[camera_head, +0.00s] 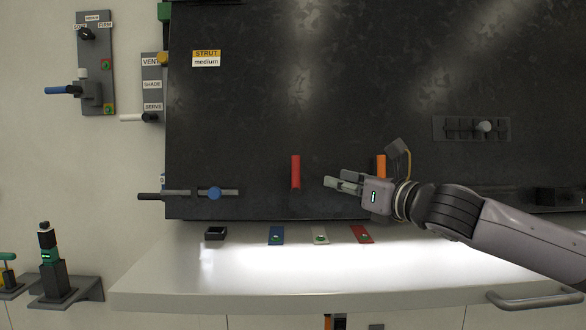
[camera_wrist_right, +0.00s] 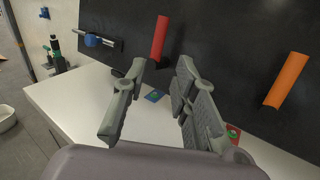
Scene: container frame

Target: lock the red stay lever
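A red upright lever (camera_head: 296,171) stands on the dark panel, left of my right gripper (camera_head: 338,180) in the head view. The red lever also shows in the right wrist view (camera_wrist_right: 159,38), beyond the fingertips and near the gap between them. My right gripper (camera_wrist_right: 158,82) is open with nothing between its fingers, and it is apart from the lever. Its fingers point left in the head view. My left gripper is not in view.
An orange lever (camera_head: 381,166) stands behind my right gripper. Blue (camera_head: 276,235), white (camera_head: 320,236) and red (camera_head: 362,234) plates lie on the white ledge (camera_head: 200,285) below. A bar with a blue knob (camera_head: 214,193) is at the panel's lower left.

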